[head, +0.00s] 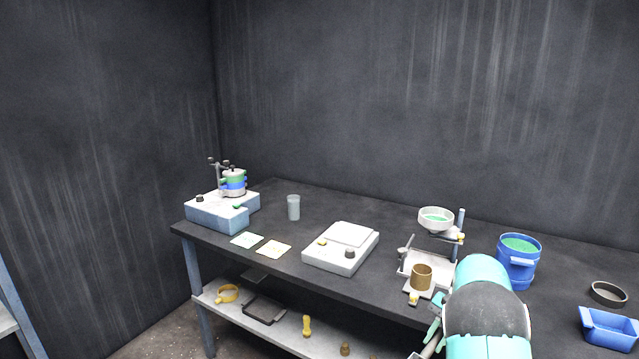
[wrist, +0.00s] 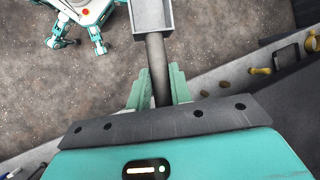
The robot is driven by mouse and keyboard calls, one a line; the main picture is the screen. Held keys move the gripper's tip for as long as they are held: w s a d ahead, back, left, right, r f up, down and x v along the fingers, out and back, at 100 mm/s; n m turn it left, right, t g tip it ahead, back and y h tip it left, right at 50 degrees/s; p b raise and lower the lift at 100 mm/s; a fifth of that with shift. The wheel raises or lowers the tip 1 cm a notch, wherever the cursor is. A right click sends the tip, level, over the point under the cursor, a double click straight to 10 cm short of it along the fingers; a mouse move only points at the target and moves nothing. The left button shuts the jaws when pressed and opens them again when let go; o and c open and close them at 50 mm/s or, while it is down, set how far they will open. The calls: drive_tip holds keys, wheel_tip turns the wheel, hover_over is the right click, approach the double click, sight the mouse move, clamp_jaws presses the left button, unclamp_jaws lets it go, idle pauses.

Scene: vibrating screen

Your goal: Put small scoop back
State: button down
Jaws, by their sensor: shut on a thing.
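The small scoop shows in the wrist view, with a grey squared head (wrist: 152,14) at the top edge and a dark round handle (wrist: 156,58). My gripper (wrist: 160,88) is shut on the handle, one teal finger on each side. The scoop's head is partly cut off by the frame, and it extends out over the floor in front of the workbench. In the head view my gripper (head: 436,318) is at the bench's front edge, largely hidden by my own arm. A light grey piece, probably part of the scoop, shows below it at the bottom edge.
The dark workbench (head: 290,245) holds a white scale (head: 340,250), a funnel stand (head: 436,222) with a brown cup (head: 421,276), a blue bucket (head: 518,262) with green material, a blue tray (head: 608,328) and a dark ring (head: 608,294). A lower shelf (head: 285,332) carries several small items.

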drive_tip(key=a+f+n+g+h, duration=0.1)
drive_tip(key=a+f+n, duration=0.2)
drive_tip(key=a, duration=0.4)
drive_tip(key=a+f+n+g+h, duration=0.1)
drive_tip(key=a+f+n, duration=0.2)
drive_tip(key=a, duration=0.4)
drive_tip(key=shift+w+a+f+n+g, duration=0.25)
drive_tip(key=shift+a+n+g, duration=0.1)
drive_tip(key=shift+n, duration=0.25)
